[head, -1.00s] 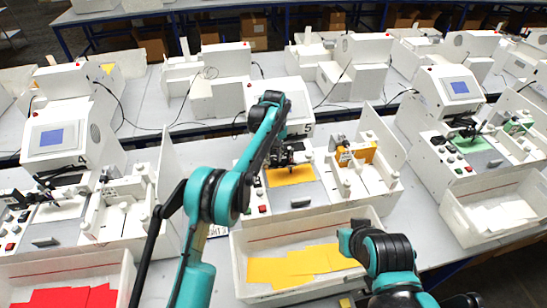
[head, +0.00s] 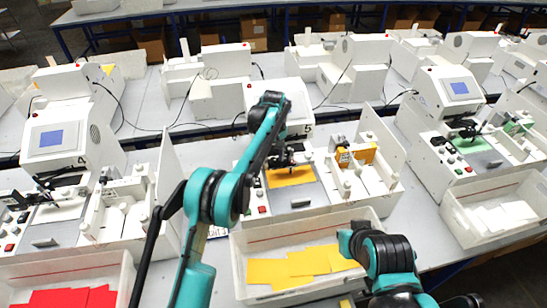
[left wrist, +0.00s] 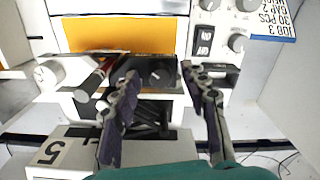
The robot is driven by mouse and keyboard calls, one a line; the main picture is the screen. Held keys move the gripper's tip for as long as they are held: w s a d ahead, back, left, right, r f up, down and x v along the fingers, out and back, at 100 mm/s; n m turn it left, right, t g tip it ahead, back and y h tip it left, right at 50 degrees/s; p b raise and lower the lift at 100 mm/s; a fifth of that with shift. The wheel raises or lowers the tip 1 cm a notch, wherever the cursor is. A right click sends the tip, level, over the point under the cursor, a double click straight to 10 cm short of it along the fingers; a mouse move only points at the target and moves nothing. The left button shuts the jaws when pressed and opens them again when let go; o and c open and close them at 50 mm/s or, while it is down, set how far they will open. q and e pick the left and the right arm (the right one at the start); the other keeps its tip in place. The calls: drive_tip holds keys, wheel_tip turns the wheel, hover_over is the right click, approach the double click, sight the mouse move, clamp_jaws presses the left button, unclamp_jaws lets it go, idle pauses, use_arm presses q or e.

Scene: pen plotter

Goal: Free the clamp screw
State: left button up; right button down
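In the head view, my left gripper (head: 288,158) is at the pen carriage of the middle plotter, over its yellow card (head: 290,177). In the left wrist view, my left gripper (left wrist: 162,76) is open. Its two fingers stand either side of a black carriage block with a small dark knob (left wrist: 156,73), which looks like the clamp screw. I see a gap between each finger and the knob. A pen with a dark red barrel (left wrist: 98,74) lies to the left, beside the left finger. My right arm shows at the lower right of the head view, but its gripper does not show clearly.
The plotter's panel with grey knobs (left wrist: 237,43) and a switch (left wrist: 205,39) is at the upper right of the wrist view. A white bin (head: 240,270) of yellow cards stands in front of the plotter. Similar stations stand left and right.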

sight(272, 160)
use_arm(q)
wheel_tip(272, 160, up, 12)
idle(0.6)
idle(0.4)
drive_tip(key=s+a+r+m+t+b, duration=0.1)
drive_tip(key=s+a+t+b, duration=0.1)
drive_tip(key=s+a+b, duration=0.55)
drive_tip(key=s+a+r+m+t+b, duration=0.15)
drive_tip(key=s+a, duration=0.35)
drive_tip(key=s, duration=0.5)
drive_tip(key=s+a+f+m+t+b, duration=0.1)
drive_tip(key=s+a+f+t+b, duration=0.1)
drive_tip(key=s+f, duration=0.7)
drive_tip(key=s+a+f+m+t+b, duration=0.1)
drive_tip(key=s+a+f+b, duration=0.3)
drive_tip(key=s+f, duration=0.6)
drive_tip(key=shift+s+f+t+b, duration=0.25)
drive_tip(key=shift+s+t+b, duration=0.1)
drive_tip(key=shift+s+b, duration=0.35)
